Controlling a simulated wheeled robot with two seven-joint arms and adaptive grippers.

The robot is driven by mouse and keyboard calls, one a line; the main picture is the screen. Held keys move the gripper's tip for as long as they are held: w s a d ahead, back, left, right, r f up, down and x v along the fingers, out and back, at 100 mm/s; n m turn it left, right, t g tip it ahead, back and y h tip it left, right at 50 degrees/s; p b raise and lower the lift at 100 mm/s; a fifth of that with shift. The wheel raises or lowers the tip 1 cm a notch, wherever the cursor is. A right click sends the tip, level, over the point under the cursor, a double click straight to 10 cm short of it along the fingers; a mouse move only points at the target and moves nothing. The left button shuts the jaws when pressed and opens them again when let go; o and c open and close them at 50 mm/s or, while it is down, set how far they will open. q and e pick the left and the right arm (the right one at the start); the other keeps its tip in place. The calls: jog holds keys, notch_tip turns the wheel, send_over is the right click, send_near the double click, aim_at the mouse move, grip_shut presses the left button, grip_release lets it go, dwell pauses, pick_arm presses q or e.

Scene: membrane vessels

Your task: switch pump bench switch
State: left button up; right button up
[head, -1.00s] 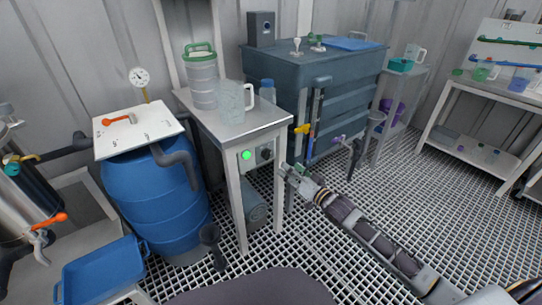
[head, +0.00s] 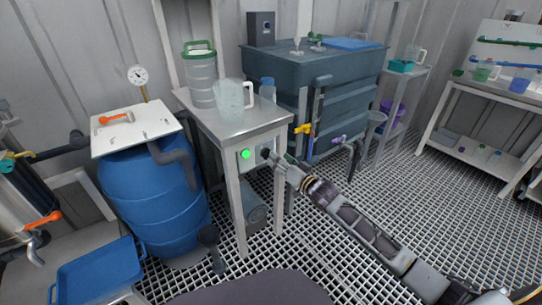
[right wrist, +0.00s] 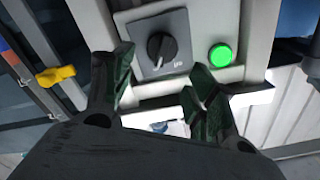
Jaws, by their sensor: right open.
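The pump bench (head: 216,127) is a narrow grey table. Below its top is a control box with a lit green lamp (head: 246,154) and a black rotary switch (head: 265,153). In the right wrist view the switch (right wrist: 162,51) is a black knob on a grey square plate, left of the green lamp (right wrist: 220,56). My right gripper (head: 277,159) is at the front of the box by the switch. In the right wrist view its dark green fingers (right wrist: 164,88) are apart, with the knob showing beyond the gap. Contact cannot be told. My left gripper is not in view.
A blue barrel (head: 155,195) with a white lid stands left of the bench. A jug (head: 231,101) and a green-lidded container (head: 200,78) stand on the bench top. A dark tank (head: 340,75) with yellow and purple valves stands to the right. The grated floor at right is open.

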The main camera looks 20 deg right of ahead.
aim_at(267, 154)
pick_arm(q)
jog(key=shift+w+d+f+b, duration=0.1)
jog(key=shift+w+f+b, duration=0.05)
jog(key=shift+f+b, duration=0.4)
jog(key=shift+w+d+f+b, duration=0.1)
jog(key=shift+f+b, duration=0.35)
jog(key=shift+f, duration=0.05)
pick_arm(e)
jog(key=shift+x, duration=2.95)
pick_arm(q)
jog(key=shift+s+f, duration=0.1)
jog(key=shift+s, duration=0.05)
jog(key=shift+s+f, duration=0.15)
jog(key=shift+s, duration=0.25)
pick_arm(e)
jog(key=c, duration=0.9)
